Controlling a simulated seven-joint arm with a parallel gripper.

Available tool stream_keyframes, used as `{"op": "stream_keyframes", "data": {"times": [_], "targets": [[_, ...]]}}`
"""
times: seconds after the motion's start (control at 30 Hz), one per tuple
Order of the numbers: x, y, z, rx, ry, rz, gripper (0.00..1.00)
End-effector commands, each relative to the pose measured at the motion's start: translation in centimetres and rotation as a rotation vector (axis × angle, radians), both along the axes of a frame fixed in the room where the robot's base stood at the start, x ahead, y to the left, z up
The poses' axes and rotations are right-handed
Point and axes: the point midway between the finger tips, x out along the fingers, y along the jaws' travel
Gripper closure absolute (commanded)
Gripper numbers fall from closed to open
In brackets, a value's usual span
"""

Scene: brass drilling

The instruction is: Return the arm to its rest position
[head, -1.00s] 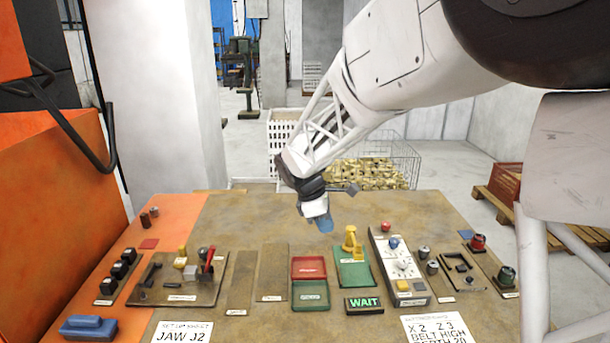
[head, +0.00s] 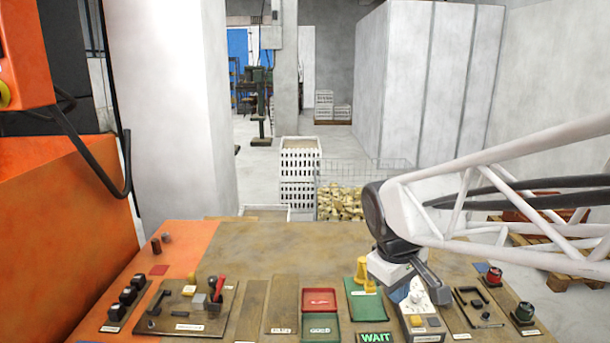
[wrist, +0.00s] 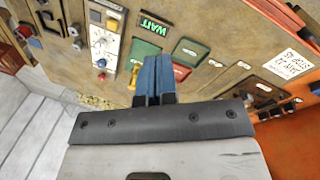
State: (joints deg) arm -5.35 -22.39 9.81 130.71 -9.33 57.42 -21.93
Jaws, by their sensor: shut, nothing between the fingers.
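My gripper (wrist: 153,80) shows in the wrist view with its blue fingers together and nothing between them. In the head view my arm comes in from the right, and its wrist hangs over the right part of the workbench (head: 250,243). There it hides part of the white control panel (head: 417,322) and the right edge of the green tray. A yellow brass-coloured part (head: 365,275) stands on the green tray (head: 362,305), just left of my wrist.
Red (head: 319,300) and green (head: 320,327) bins sit at the bench's middle, beside a lit WAIT sign (head: 375,338). A fixture board (head: 190,312) lies left. An orange machine (head: 60,200) stands at the left edge. A wire basket of brass parts (head: 343,200) is behind the bench.

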Motion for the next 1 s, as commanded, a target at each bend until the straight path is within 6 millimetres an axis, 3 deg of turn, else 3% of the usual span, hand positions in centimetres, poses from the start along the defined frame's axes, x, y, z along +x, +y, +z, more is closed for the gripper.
{"op": "stream_keyframes", "data": {"times": [0.3,0.5,0.7,1.0], "targets": [[-7.7,-1.5,0.0,0.105,-0.098,-0.293,1.00],[-11.5,-1.9,-0.6,0.167,-0.144,-0.453,1.00],[-13.5,-2.0,-1.0,0.202,-0.169,-0.542,1.00],[-13.9,-2.0,-1.2,0.210,-0.172,-0.558,1.00]]}}
